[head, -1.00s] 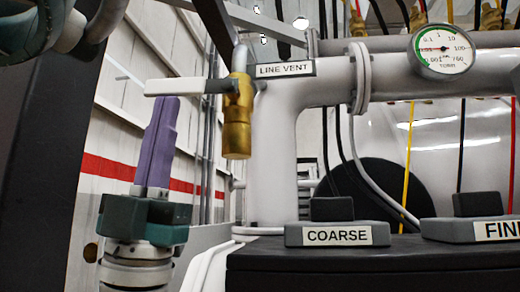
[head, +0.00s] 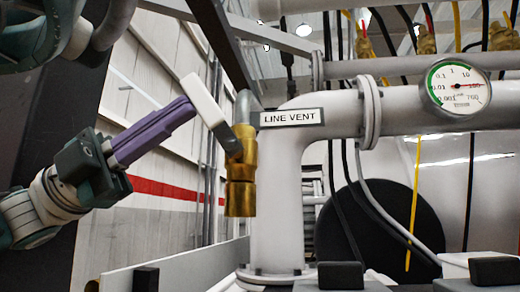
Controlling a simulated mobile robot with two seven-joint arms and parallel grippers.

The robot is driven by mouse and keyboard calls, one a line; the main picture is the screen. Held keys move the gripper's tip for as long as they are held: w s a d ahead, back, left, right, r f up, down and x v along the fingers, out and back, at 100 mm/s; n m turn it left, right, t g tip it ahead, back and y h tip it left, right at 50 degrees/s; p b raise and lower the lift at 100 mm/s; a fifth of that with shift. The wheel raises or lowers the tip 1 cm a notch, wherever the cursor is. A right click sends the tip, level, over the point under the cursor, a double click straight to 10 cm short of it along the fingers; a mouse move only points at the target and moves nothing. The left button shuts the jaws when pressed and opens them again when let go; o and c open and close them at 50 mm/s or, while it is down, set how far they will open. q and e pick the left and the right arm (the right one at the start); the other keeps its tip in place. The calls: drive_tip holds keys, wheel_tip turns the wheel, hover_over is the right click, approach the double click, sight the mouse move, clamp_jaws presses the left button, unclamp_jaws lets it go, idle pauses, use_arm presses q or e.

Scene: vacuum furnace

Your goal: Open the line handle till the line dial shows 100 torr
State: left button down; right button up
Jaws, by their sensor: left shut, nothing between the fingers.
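The line handle is a lever with a white grip (head: 203,99) on the brass vent valve (head: 241,165), beside the LINE VENT label. The lever is tilted, with its white end up and to the left. My left gripper (head: 190,107) has purple fingers that are shut and empty. Their tips are at the white grip's lower left side and appear to touch it. The line dial (head: 455,88), white with a green arc, sits on the pipe at the right. Its red needle points right, at about the 100 mark. My right gripper is not in view.
The white pipe (head: 283,190) stands just right of the valve. A dark slanted bar (head: 222,48) passes above the lever. Dark blocks (head: 340,276) line the bottom edge. The space below the lever, left of the pipe, is open.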

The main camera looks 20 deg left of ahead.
sight(186, 93)
use_arm(q)
drive_tip(key=d+r+y+p, duration=0.1)
drive_tip(key=r+p, duration=0.1)
drive_tip(key=p, duration=0.1)
drive_tip(key=shift+w+d, duration=0.1)
drive_tip(key=shift+w, duration=0.05)
drive_tip(key=shift+r+g, duration=0.4)
wheel_tip(186, 93, up, 19)
drive_tip(key=p, duration=0.3)
drive_tip(key=shift+p, duration=0.4)
drive_tip(key=shift+r, duration=0.1)
